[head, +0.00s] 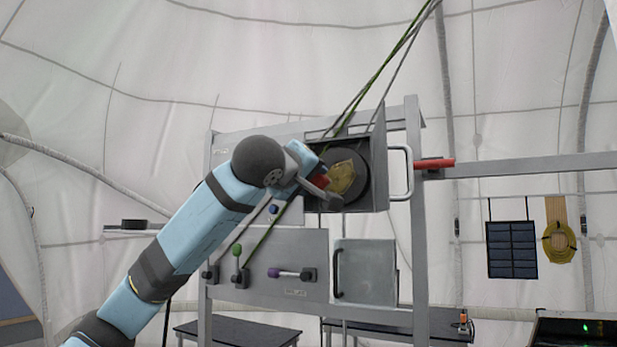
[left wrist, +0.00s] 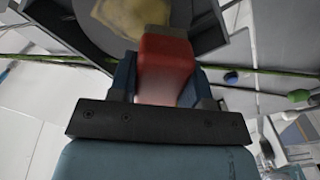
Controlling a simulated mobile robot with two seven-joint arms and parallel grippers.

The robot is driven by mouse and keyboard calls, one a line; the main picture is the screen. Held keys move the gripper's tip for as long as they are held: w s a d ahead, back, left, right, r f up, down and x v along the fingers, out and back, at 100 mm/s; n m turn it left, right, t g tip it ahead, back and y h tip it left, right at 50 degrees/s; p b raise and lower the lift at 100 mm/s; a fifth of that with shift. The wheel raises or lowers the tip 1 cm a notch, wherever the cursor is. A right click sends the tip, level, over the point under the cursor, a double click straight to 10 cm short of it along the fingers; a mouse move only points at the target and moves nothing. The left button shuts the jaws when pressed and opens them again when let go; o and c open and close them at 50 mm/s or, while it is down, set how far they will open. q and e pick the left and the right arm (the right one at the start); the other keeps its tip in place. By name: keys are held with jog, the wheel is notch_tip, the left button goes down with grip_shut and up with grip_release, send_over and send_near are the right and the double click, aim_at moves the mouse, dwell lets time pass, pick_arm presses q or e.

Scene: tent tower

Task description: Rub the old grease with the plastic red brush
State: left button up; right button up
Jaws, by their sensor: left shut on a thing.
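My left gripper (head: 316,178) reaches up to the open box at the top of the metal frame. In the left wrist view its fingers (left wrist: 165,75) are shut on the red brush (left wrist: 165,65). Only a little of the red brush (head: 319,183) shows in the head view. Yellowish old grease (head: 342,178) covers part of a dark round disc (head: 362,170) inside the box. The grease also shows in the left wrist view (left wrist: 125,15), right at the brush's far end. I cannot tell whether the brush touches it. My right gripper is not in view.
The box's open door (head: 378,165) with a pale handle (head: 401,173) stands right of the disc. Green and grey ropes (head: 385,62) run past the box. Levers (head: 290,273) and a closed grey cabinet (head: 370,272) are below. Dark tables (head: 235,332) stand behind.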

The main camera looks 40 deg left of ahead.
pick_arm(q)
jog(key=shift+w, duration=0.3)
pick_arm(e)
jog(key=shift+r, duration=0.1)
pick_arm(q)
jog(key=shift+w+d+r+p, duration=0.1)
jog(key=shift+w+d+p, duration=0.1)
jog(key=shift+d, duration=0.25)
jog(key=shift+w+d+p, duration=0.1)
jog(key=shift+d+p, duration=0.05)
jog(key=shift+d, duration=0.3)
jog(key=shift+w+d, duration=0.25)
jog(key=shift+d, duration=0.75)
jog(key=shift+w+d+p, duration=0.3)
jog(key=shift+d+p, duration=0.1)
jog(key=shift+d, duration=0.5)
jog(key=shift+f, duration=0.2)
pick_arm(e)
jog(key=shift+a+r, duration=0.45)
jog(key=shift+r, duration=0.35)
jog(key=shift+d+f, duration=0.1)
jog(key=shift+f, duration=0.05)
